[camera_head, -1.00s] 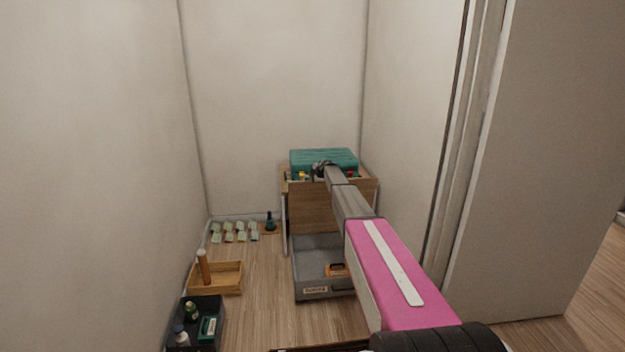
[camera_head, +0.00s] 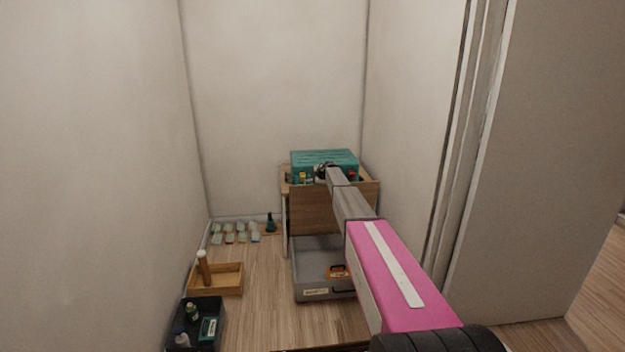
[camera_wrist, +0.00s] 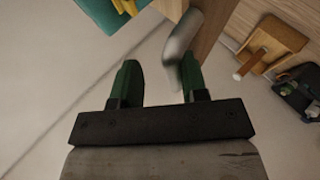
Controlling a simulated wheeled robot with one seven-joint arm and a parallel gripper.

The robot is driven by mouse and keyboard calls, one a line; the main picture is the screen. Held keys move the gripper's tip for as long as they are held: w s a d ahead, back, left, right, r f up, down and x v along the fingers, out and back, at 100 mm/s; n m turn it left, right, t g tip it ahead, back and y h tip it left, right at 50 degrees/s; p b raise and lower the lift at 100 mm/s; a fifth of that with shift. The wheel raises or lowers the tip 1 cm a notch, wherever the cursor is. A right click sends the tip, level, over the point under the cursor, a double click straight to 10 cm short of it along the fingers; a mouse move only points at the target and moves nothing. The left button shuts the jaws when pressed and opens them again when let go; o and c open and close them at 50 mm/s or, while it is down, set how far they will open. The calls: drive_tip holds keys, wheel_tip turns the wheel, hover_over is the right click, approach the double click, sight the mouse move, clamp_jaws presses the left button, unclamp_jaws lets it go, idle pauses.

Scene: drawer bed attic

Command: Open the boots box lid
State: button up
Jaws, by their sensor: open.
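No label reading boots is legible. A teal ribbed box or lid (camera_head: 324,160) sits on top of the wooden cabinet (camera_head: 312,212) in the corner. Its teal edge also shows at the top left of the wrist view (camera_wrist: 108,12), with yellow items beside it. My gripper (camera_wrist: 158,78) is open, its two green fingers apart. A blurred grey curved bar, perhaps a handle (camera_wrist: 182,45), is close by the right finger beside a wooden panel (camera_wrist: 212,30); I cannot tell whether they touch. In the head view my gripper is small and dark at the cabinet top, in front of the teal box.
A grey open drawer or bin (camera_head: 312,268) with an orange item (camera_head: 338,271) is below the cabinet front. A wooden tray (camera_head: 228,292) and a dark tray (camera_head: 174,345) stand on the left floor. Walls close in on both sides; some floor between is clear.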

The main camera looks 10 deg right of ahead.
drive_tip(key=v, duration=0.9)
drive_tip(key=shift+d+r, duration=0.4)
drive_tip(key=s+r+m+t+h, duration=0.35)
drive_tip(key=s+m+t, duration=0.3)
drive_tip(key=s, duration=0.55)
drive_tip(key=s+d+f+m+g+h, duration=0.3)
drive_tip(key=s+f+m+h, duration=0.15)
drive_tip(key=s, duration=0.55)
drive_tip(key=s+d+f+m+g+h, duration=0.25)
drive_tip(key=s+m, duration=0.35)
drive_tip(key=s, duration=0.4)
drive_tip(key=s+a+f+m+g+y, duration=0.1)
drive_tip(key=s+a+f+g, duration=0.2)
drive_tip(key=s, duration=0.7)
drive_tip(key=s+a+f+m+g+y, duration=0.1)
drive_tip(key=s+a+f+g+y, duration=0.1)
drive_tip(key=s, duration=0.9)
drive_tip(key=s+a+f+m+g+y, duration=0.1)
drive_tip(key=s+a+f+g, duration=0.3)
drive_tip(key=s, duration=0.6)
drive_tip(key=shift+s+a+f+g+y, duration=0.3)
drive_tip(key=shift+a+f+g+y, duration=0.1)
drive_tip(key=shift+a+g+y, duration=0.4)
